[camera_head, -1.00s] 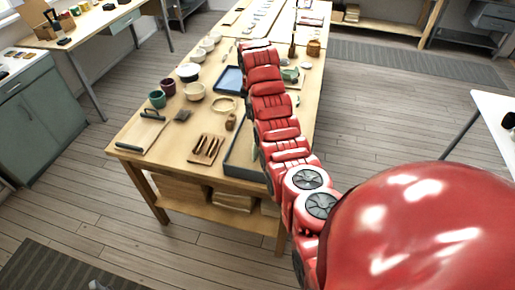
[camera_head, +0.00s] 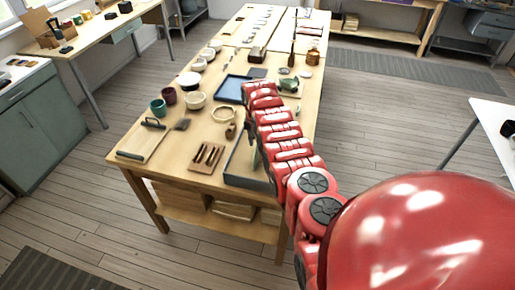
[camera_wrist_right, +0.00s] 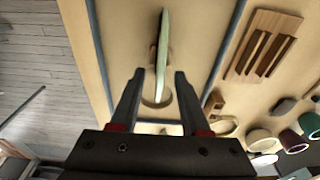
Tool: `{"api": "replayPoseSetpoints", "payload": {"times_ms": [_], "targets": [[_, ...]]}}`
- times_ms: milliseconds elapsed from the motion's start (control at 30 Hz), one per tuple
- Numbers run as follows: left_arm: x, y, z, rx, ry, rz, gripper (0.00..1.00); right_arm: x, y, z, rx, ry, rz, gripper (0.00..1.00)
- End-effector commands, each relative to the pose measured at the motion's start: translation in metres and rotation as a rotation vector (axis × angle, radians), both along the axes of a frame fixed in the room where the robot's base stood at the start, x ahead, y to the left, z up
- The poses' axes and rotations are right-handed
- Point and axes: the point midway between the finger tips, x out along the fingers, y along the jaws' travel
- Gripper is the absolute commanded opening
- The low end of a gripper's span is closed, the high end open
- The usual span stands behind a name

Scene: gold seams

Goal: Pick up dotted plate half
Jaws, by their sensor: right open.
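A thin pale green piece (camera_wrist_right: 164,42), seen nearly edge-on in the right wrist view, looks like the plate half; I cannot make out its dots. It stands upright above a round tan support (camera_wrist_right: 150,88) inside a tray (camera_wrist_right: 222,60). My right gripper (camera_wrist_right: 159,76) is open, with one finger on each side of the piece's lower end in the picture. I see no contact. In the head view my red right arm reaches over the table and hides most of this spot. My left gripper is not in view.
The grey-walled tray (camera_head: 247,183) sits at the wooden table's near right edge. Left of it are a wooden rack (camera_head: 207,156), a board (camera_head: 142,141), several cups and bowls, and a blue tray (camera_head: 231,89). The floor around the table is clear.

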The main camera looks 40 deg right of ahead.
Motion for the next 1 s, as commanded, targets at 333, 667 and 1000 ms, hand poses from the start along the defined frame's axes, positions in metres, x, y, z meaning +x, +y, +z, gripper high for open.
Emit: {"api": "replayPoseSetpoints", "payload": {"times_ms": [333,667,1000], "targets": [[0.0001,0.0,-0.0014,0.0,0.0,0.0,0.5,-0.0006,0.0003,-0.008,0.002,0.001,0.0,0.46],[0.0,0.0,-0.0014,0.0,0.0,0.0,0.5,-0.0005,0.0001,-0.0078,0.002,0.0,-0.001,0.03],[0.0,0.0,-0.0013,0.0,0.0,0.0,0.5,-0.0003,0.0001,-0.0075,0.001,0.0,-0.001,0.0]]}}
